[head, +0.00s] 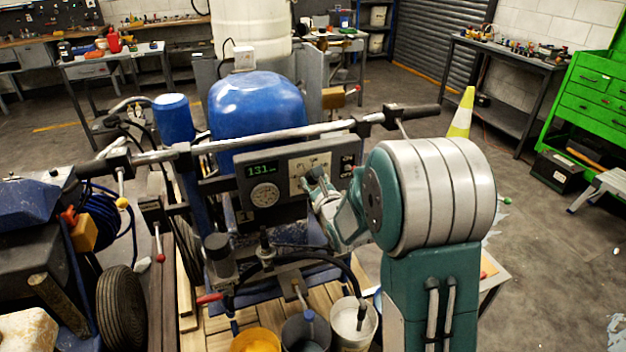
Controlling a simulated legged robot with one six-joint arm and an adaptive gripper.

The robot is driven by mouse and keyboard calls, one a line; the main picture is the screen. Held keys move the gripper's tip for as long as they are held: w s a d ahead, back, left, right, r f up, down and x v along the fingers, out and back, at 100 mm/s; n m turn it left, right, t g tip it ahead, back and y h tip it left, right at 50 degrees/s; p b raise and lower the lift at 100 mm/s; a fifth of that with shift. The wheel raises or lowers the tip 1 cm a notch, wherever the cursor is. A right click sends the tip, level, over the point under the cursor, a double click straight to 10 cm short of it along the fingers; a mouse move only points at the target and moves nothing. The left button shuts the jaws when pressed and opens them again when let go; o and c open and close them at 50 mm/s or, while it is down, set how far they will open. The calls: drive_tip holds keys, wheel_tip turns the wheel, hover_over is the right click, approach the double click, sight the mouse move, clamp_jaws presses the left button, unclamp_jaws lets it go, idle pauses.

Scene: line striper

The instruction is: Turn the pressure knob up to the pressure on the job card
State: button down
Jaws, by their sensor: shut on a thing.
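The line striper's control panel (289,206) hangs below its handlebar (255,138), facing me. At its upper left a green digital display (260,170) reads what looks like 131. A round gauge (265,195) sits below the display. My gripper (318,182) is at the panel's pale dial plate (299,166), right of the display, with its fingers closed at the plate's lower middle. The pressure knob is hidden behind the fingers, so the grip on it shows only in part. I cannot make out a job card.
A blue tank (257,108) stands behind the handlebar. Several buckets, one of them yellow (256,341), stand below the panel. A lever with a red grip (209,298) juts out at lower left. A green tool cabinet (597,90) stands at far right; the floor before it is mostly open.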

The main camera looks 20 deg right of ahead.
drive_tip(key=shift+s+f, duration=0.1)
drive_tip(key=shift+f, duration=0.35)
drive_tip(key=shift+c, duration=1.3)
unclamp_jaws()
drive_tip(key=shift+r, duration=0.15)
drive_tip(key=shift+r, duration=0.1)
drive_tip(key=s, duration=1.1)
drive_tip(key=shift+s+d, duration=0.15)
drive_tip(key=shift+s, duration=0.2)
